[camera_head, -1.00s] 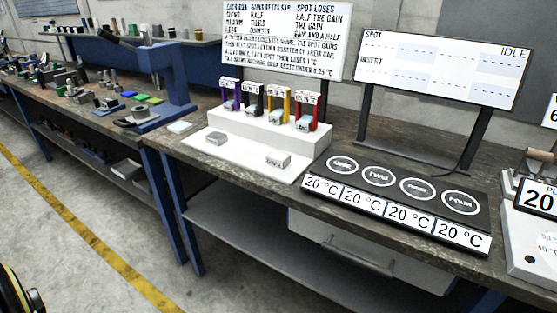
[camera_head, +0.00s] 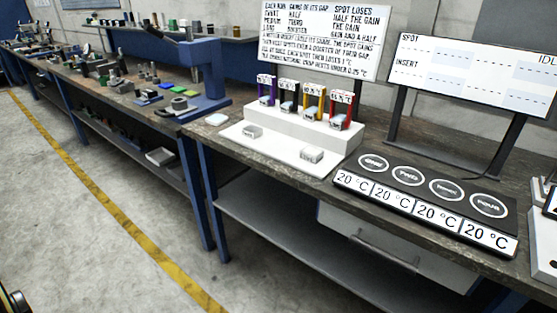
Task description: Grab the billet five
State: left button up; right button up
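Several small grey metal blocks that look like billets are on a white stand (camera_head: 281,149) on the workbench. One grey block (camera_head: 252,132) lies on the low front part at the left, and another grey block (camera_head: 311,155) lies on it further right. The others sit on the raised step (camera_head: 300,124) behind, at purple, black, yellow and red labelled posts. The labels are too small to tell which block is billet five. Neither of my grippers is in view.
A black panel (camera_head: 343,182) with four round spots, each reading 20 °C, lies right of the stand. An idle display board (camera_head: 475,75) stands behind it. A blue microscope-like arm (camera_head: 207,75) stands to the left. Open floor (camera_head: 100,230) lies in front of the bench.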

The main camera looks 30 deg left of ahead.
aim_at(312, 154)
jog(key=u, duration=0.2)
jog(key=k, duration=0.35)
jog(key=u, duration=1.55)
jog(key=i, duration=1.65)
jog(key=z, duration=0.95)
